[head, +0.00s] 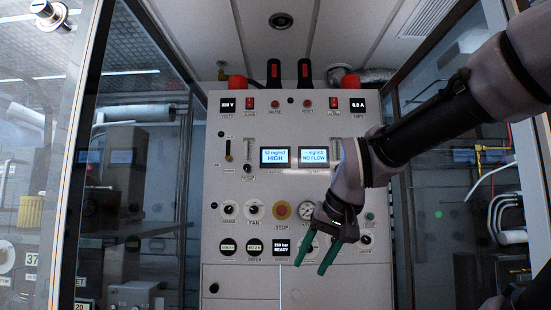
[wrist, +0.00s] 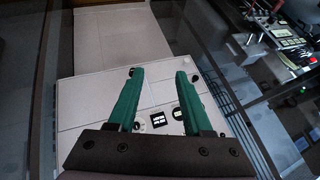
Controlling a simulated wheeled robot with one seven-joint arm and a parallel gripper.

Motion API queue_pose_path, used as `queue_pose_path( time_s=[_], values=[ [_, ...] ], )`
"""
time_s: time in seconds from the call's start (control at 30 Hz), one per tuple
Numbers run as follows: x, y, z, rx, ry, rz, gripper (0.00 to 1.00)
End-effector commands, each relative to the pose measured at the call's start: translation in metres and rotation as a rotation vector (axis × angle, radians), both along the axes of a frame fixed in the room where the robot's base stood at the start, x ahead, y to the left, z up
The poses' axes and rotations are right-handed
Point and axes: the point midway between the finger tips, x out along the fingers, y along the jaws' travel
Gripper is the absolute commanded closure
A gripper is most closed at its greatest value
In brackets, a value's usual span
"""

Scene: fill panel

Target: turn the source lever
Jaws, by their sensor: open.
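The pale grey control panel (head: 240,190) stands upright in the middle of the head view. No readable label marks the source lever, so I cannot tell which control it is. Two black upright handles with red marks, one on the left (head: 273,72) and one on the right (head: 304,72), stand at the panel's top. A small lever in a slot (head: 228,150) is at the upper left. My gripper (head: 312,264) has green fingers, open and empty, in front of the lower right of the panel. In the wrist view the open fingers (wrist: 158,74) point over the panel face (wrist: 85,95).
My arm and gripper hide some controls on the right. Glass walls (head: 130,170) stand on both sides. The lower panel is largely bare.

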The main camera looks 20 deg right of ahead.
Motion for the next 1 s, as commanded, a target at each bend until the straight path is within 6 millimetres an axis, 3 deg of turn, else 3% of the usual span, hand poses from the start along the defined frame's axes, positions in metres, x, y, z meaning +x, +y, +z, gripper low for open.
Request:
queue_pose_path(
  time_s=[0.13,0.27,0.43,0.53,0.67,0.8,0.9,1.0],
  values=[
    [0.012,-0.002,0.004,-0.023,0.008,0.005,0.50],
    [0.041,-0.009,0.028,-0.118,0.014,0.006,0.50],
    [0.118,-0.014,0.089,-0.325,-0.053,-0.034,0.50],
    [0.171,-0.003,0.132,-0.437,-0.152,-0.075,0.50],
    [0.235,0.033,0.196,-0.549,-0.340,-0.133,0.50],
    [0.285,0.091,0.265,-0.607,-0.582,-0.186,0.50],
    [0.302,0.132,0.303,-0.613,-0.731,-0.210,0.50],
    [0.308,0.159,0.328,-0.607,-0.831,-0.224,0.50]
  ],
)
